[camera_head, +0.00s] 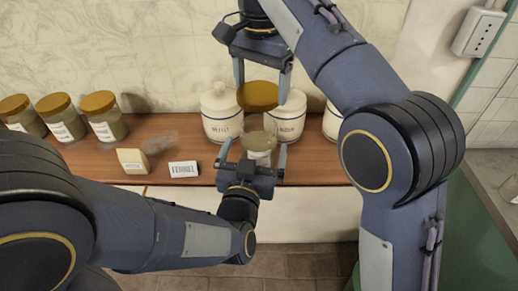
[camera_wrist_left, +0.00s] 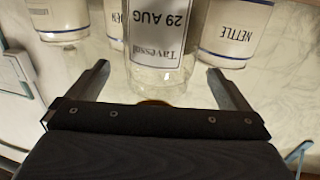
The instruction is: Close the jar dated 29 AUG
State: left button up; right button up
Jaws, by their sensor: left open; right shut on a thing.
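The glass jar (camera_head: 260,143) stands on the wooden shelf with its mouth uncovered. In the left wrist view the jar (camera_wrist_left: 160,75) appears upside down, its label reading "Tavessol 29 AUG". My left gripper (camera_head: 252,155) is open, with one finger on each side of the jar; in the wrist view its fingers (camera_wrist_left: 158,75) show gaps to the glass. My right gripper (camera_head: 262,94) comes down from above, shut on a round brown-gold lid (camera_head: 257,97). It holds the lid above the jar, apart from it. The lid's exact centring over the mouth is hard to tell.
White lidded ceramic jars (camera_head: 221,112) stand behind, one marked NETTLE (camera_wrist_left: 236,28) in the wrist view. Several gold-lidded jars (camera_head: 104,118) stand at the left of the shelf (camera_head: 158,122). A FENNEL card (camera_head: 184,169) and a cream block (camera_head: 132,161) sit near the front edge.

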pick_arm(q)
jog(key=shift+w+d, duration=0.25)
jog(key=shift+w, duration=1.05)
jog(key=shift+w+d, duration=0.25)
jog(key=shift+w, duration=1.05)
jog(key=shift+c, duration=0.3)
jog(key=c, duration=1.3)
jog(key=shift+c, duration=0.2)
pick_arm(e)
send_over(260, 124)
jog(key=shift+f, duration=2.5)
jog(key=shift+f, duration=0.9)
jog(key=shift+f, duration=0.5)
